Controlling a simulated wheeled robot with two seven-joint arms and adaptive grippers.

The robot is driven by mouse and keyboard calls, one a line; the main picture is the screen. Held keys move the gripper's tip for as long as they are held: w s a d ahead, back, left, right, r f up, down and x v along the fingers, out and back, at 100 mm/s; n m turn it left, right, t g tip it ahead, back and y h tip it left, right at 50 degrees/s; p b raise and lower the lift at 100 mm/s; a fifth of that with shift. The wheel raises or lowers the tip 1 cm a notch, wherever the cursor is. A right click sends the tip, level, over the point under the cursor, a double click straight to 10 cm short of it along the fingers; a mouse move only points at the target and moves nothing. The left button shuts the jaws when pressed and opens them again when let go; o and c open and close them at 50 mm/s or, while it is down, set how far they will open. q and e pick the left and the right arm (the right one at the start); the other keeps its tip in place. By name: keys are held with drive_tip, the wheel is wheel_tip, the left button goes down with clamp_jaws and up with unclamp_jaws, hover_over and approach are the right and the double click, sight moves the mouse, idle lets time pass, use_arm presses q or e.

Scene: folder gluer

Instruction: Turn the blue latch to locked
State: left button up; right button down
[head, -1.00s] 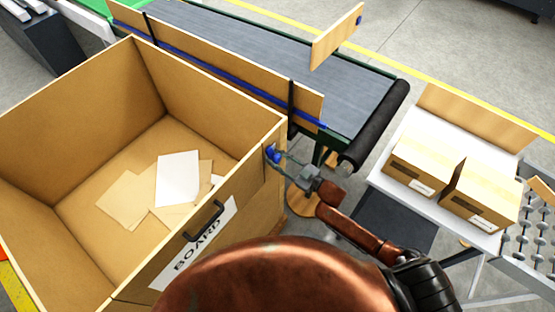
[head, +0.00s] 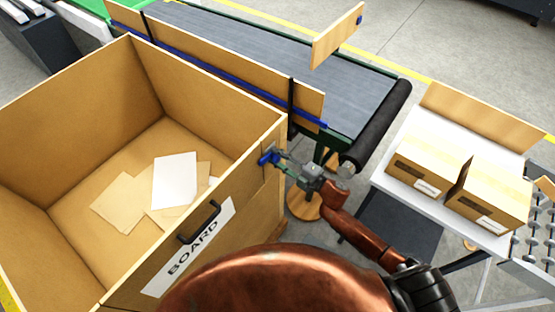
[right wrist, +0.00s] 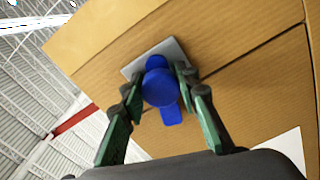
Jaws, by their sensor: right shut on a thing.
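The blue latch (head: 268,158) is on the front of the large cardboard box (head: 150,85), near its upper right corner. In the right wrist view the blue latch (right wrist: 161,88) has a round knob on a grey plate (right wrist: 150,57), with a short tab pointing down in the picture. My right gripper (head: 285,160) is at the latch. In the right wrist view its green fingers (right wrist: 159,92) stand on either side of the knob and are shut on it. My left gripper is not in view.
The box front has a black handle (head: 199,222) and a BOARD label (head: 190,248). Sheets (head: 175,180) lie inside the box. A conveyor (head: 250,50) runs behind it. Two cartons (head: 425,160) stand on a white table to the right.

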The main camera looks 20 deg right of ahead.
drive_tip(key=shift+n+b, duration=0.9)
drive_tip(key=shift+n, duration=0.8)
drive_tip(key=shift+r+n, duration=0.1)
drive_tip(key=shift+n, duration=0.2)
drive_tip(key=c, duration=1.5)
unclamp_jaws()
drive_tip(key=shift+s+d, duration=0.25)
drive_tip(key=v, duration=1.1)
